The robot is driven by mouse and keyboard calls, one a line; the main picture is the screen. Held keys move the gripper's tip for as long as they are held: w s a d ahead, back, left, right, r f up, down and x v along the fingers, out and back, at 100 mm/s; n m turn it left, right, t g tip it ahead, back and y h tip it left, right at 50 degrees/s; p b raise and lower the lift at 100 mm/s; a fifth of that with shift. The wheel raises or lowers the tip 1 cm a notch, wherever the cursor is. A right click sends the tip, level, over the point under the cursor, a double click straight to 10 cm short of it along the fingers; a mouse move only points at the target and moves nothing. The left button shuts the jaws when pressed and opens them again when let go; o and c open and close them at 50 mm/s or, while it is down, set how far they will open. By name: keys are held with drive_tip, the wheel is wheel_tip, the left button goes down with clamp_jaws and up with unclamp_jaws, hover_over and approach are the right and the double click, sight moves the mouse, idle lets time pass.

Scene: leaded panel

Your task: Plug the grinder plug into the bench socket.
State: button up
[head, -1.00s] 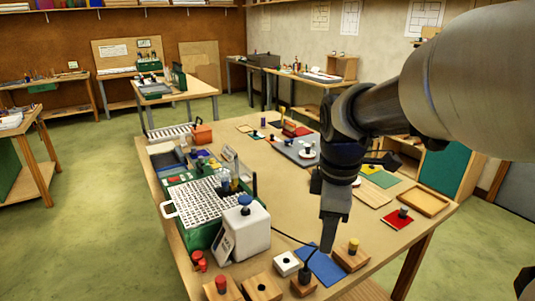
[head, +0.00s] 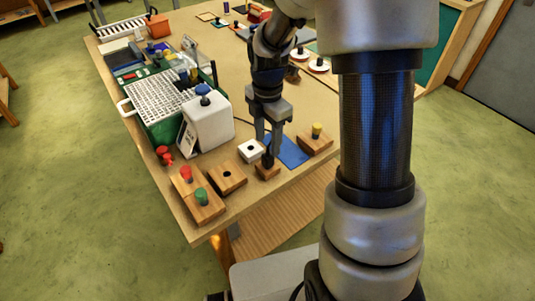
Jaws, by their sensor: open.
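The black grinder plug (head: 267,160) stands upright on a small wooden block (head: 268,172) near the table's front edge. My gripper (head: 269,146) is open and points down, with its fingertips at the plug's top. I cannot tell whether they touch it. A white square block with a dark hole (head: 251,151), which looks like the bench socket, sits just left of the plug; its hole looks empty. A white box-shaped machine with a blue knob (head: 208,122), perhaps the grinder, stands behind it to the left.
Wooden blocks with a red knob (head: 186,174), a green knob (head: 202,196) and a yellow knob (head: 317,130) stand nearby, plus one with an open hole (head: 227,177). A blue mat (head: 290,151) lies right of my gripper. A green tray with a white grid (head: 162,106) stands at left.

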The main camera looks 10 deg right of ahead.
sight(268, 155)
wheel_tip(268, 155, down, 7)
drive_tip(key=shift+r, duration=0.1)
idle(0.3)
clamp_jaws()
